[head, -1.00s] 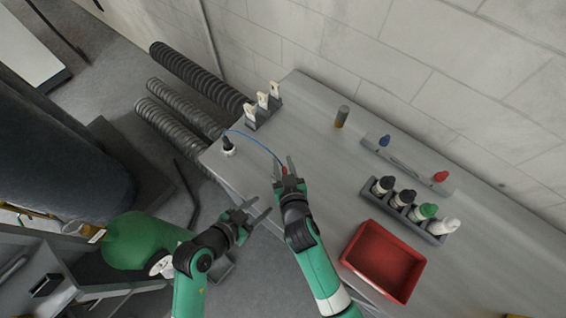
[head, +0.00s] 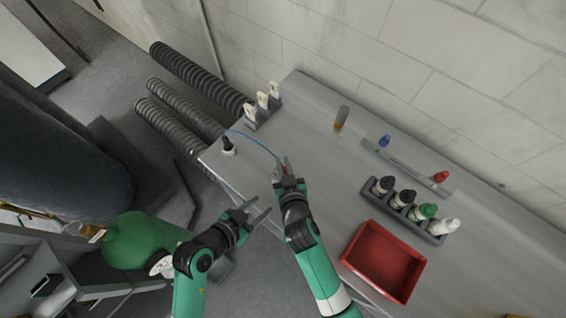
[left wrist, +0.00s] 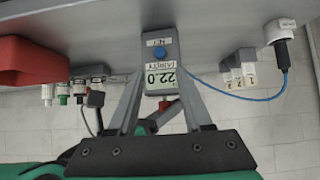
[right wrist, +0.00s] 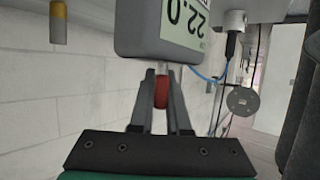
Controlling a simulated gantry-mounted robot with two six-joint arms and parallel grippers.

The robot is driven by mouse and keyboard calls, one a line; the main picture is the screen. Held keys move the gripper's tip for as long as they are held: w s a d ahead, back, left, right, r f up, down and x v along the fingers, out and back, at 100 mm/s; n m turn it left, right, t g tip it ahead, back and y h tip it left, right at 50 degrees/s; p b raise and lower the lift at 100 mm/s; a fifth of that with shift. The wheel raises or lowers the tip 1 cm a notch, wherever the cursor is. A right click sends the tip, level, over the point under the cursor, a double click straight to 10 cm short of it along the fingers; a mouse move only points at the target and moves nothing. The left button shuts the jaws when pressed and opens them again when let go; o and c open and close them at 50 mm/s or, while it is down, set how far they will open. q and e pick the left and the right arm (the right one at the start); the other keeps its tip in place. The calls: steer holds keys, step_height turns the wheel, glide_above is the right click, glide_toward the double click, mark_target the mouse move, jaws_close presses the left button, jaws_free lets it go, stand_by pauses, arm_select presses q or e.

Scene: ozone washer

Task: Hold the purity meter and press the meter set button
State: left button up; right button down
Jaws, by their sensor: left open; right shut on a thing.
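The purity meter (left wrist: 159,62) is a grey box in the left wrist view, with a display reading 22.0 upside down. Its blue set button (left wrist: 158,54) sits beside the SET label. In the right wrist view the meter (right wrist: 140,40) fills the top middle, and a red part (right wrist: 161,90) extends from it. My right gripper (right wrist: 161,80) is shut on that red part. My left gripper (head: 262,208) is open and empty, lower than my right gripper (head: 284,165) in the head view. Its fingers appear either side of the meter in its wrist view, apart from the button.
A blue cable (head: 255,137) runs from a white socket with a black plug (head: 228,147) toward the meter. A red tray (head: 384,262), a rack of dropper bottles (head: 436,238), a vial (head: 341,117) and a card stand (head: 251,118) are on the grey bench (head: 310,140).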

arm_select(q)
steer(key=shift+c, duration=0.2)
stand_by(0.3)
jaws_close()
stand_by(1.5)
